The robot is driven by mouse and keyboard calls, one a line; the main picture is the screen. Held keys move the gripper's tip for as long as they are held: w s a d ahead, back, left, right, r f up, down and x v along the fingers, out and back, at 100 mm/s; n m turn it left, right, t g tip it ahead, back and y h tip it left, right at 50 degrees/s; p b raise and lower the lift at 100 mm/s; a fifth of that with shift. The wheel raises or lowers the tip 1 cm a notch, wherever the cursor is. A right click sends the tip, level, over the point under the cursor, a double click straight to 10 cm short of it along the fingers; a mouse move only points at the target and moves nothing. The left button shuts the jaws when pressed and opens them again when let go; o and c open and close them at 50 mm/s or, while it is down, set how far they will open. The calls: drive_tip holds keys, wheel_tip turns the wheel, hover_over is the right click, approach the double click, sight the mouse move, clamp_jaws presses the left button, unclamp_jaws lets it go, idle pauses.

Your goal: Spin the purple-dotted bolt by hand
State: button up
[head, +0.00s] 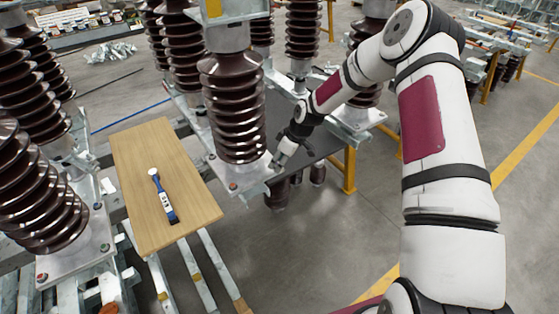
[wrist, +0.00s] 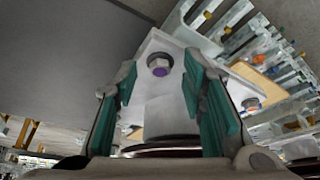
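The purple-dotted bolt (wrist: 160,67) shows in the wrist view as a dark round head with a purple face, on a pale metal base plate (wrist: 150,50). My gripper (wrist: 162,72) is open, with its teal-padded fingers apart. The bolt appears between the two fingertips in the picture, and no pad visibly touches it. I cannot tell how far ahead of the tips it lies. In the head view my gripper (head: 277,163) is at the front right corner of the brown insulator's base plate (head: 245,178). The purple dot cannot be made out there.
A second bolt (wrist: 250,104) with an orange-red dot sits on the same plate. The ribbed brown insulator (head: 236,115) rises beside my gripper. A wooden board (head: 140,150) holds a blue and white tool (head: 162,198). Open floor (head: 330,220) lies in front.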

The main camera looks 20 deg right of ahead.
clamp_jaws()
drive_tip(key=shift+a+m, duration=0.1)
drive_tip(key=shift+m, duration=0.3)
drive_tip(key=shift+s+m+h+p, duration=0.1)
drive_tip(key=shift+m+h+p, duration=0.2)
drive_tip(key=shift+m, duration=0.3)
drive_tip(key=m, duration=0.1)
drive_tip(key=m+t+h, duration=0.1)
drive_tip(key=m, duration=0.1)
drive_tip(key=shift+a, duration=0.3)
drive_tip(key=m+h, duration=0.1)
drive_tip(key=m, duration=0.2)
drive_tip(key=m+h, duration=0.1)
drive_tip(key=m, duration=0.2)
drive_tip(key=shift+a+t, duration=0.15)
drive_tip(key=shift+t, duration=0.15)
drive_tip(key=shift+s, duration=0.1)
